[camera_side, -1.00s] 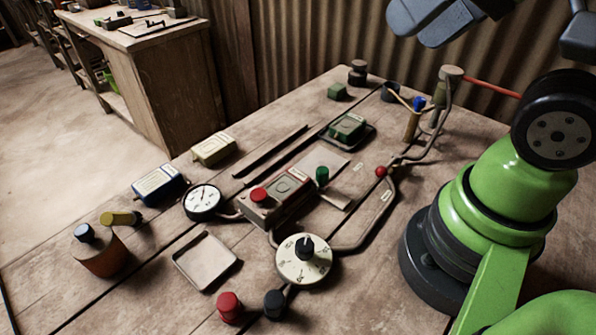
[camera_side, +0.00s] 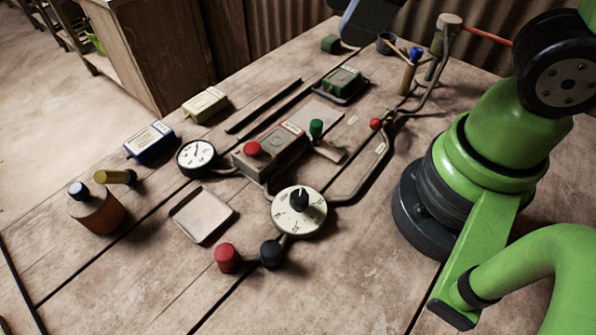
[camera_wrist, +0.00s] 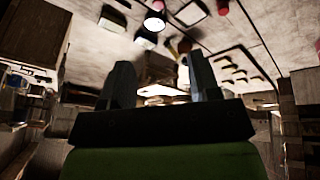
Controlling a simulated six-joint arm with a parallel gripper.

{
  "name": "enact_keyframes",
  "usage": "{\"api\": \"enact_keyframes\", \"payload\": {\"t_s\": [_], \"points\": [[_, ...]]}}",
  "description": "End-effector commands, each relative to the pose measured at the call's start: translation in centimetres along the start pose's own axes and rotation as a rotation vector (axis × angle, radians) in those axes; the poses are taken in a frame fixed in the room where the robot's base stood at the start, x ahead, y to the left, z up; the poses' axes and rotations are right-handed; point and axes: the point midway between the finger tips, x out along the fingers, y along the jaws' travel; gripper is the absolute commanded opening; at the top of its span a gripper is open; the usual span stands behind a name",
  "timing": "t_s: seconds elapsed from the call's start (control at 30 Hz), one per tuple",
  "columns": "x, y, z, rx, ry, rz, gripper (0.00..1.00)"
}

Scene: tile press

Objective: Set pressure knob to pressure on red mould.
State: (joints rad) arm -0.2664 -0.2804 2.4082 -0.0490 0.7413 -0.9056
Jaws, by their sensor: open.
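The pressure knob is a black knob (camera_side: 299,199) on a round cream dial (camera_side: 313,222) with dark marks, at the centre of the side view. Its exact setting is too small to read. Behind it stands a press with a red button (camera_side: 253,148). A reddish block with a pale label (camera_side: 286,137), apparently the red mould, lies at the press's right end; its label is unreadable. My gripper shows in the wrist view (camera_wrist: 159,62), its two fingers apart with nothing between them.
A gauge (camera_side: 196,156), blue box (camera_side: 150,142) and cream box (camera_side: 205,104) stand left of the press. A green box (camera_side: 341,80) sits behind it.

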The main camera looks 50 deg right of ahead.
Motion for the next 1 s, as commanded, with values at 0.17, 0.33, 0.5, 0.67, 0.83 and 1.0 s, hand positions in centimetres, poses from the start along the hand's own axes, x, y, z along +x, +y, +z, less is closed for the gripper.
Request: {"api": "enact_keyframes", "payload": {"t_s": [0.17,0.33,0.5,0.67,0.83,1.0], "points": [[5.5,-2.1,-1.7,-0.772,-0.101,-0.148,0.56],[10.1,-4.9,-2.0,-1.438,-0.120,-0.307,0.56],[12.9,-6.9,-1.6,-1.845,-0.098,-0.420,0.56],[14.0,-7.5,-1.4,-1.972,-0.084,-0.457,0.56],[15.7,-7.8,-0.6,-1.974,-0.086,-0.462,0.56],[18.4,-8.2,0.5,-1.972,-0.088,-0.464,0.56]]}}
